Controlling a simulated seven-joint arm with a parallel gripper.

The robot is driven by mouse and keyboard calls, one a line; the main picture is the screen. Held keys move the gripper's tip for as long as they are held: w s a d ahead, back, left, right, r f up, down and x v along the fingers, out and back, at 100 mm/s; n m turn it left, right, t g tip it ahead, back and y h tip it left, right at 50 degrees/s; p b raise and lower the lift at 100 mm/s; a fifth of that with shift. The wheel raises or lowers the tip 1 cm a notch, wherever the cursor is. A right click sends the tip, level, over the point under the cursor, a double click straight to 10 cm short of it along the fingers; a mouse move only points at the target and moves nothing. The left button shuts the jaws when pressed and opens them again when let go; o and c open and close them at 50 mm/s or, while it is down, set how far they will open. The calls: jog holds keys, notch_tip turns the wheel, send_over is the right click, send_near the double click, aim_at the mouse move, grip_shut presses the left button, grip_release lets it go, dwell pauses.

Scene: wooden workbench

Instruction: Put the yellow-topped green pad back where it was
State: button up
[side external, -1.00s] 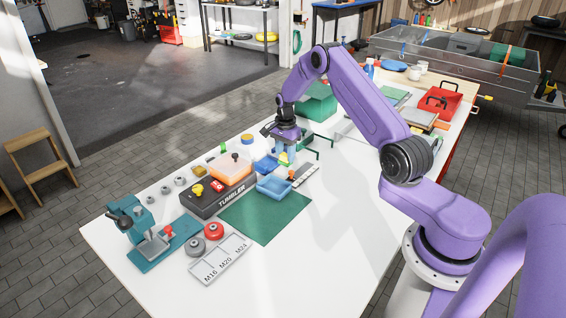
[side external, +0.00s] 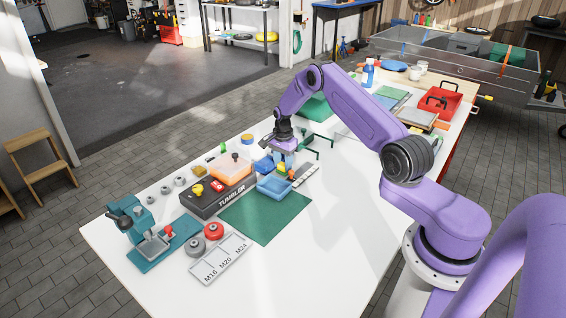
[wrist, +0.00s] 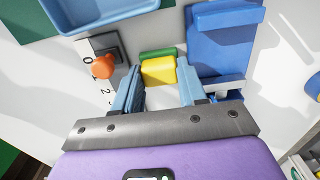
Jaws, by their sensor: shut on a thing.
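The yellow-topped green pad (wrist: 158,71) is between the two light blue fingers of my gripper (wrist: 159,78) in the wrist view. Its yellow part faces the camera, and a green strip shows along its far edge. In the side view the pad (side external: 281,168) shows as a small yellow patch under my gripper (side external: 284,162), low over the bench, next to the light blue tray. My gripper is shut on it. I cannot tell whether the pad touches the surface below; its underside is hidden.
The light blue tray (side external: 274,188) and an orange-knobbed ruler piece (wrist: 103,65) are on one side. A blue block (wrist: 224,42) stands close on the other side. The black TUMBLER box (side external: 219,198) and dark green mat (side external: 262,219) lie nearby. White bench is clear in front.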

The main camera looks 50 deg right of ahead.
aim_at(283, 164)
jog(key=o, duration=1)
notch_tip(283, 164, up, 12)
jog(key=s+a+r+n, duration=0.3)
jog(key=a+r+n, duration=0.15)
jog(key=a, duration=0.35)
jog(key=s+a+r+n, duration=0.3)
jog(key=s+a+n, duration=0.15)
jog(key=a, duration=0.45)
jog(key=s+a+r+n, duration=0.3)
jog(key=a+r+n, duration=0.15)
jog(key=a, duration=0.35)
jog(key=s+a+r+n, duration=0.1)
jog(key=s+a+n, duration=0.25)
jog(key=s, duration=0.45)
jog(key=s+a+r+n, duration=0.2)
jog(key=s+n, duration=0.3)
jog(key=s, duration=0.3)
jog(key=s+d+n, duration=0.1)
jog(key=s+n, duration=0.2)
jog(key=s, duration=0.1)
jog(key=s+d+n, duration=0.1)
jog(key=s+n, duration=0.1)
jog(key=s, duration=0.3)
jog(key=s+d+n, duration=0.1)
jog(key=s+n, duration=0.2)
jog(key=s, duration=0.2)
jog(key=shift+s+f+n, duration=0.25)
jog(key=shift+f+n, duration=0.05)
jog(key=shift+f, duration=0.05)
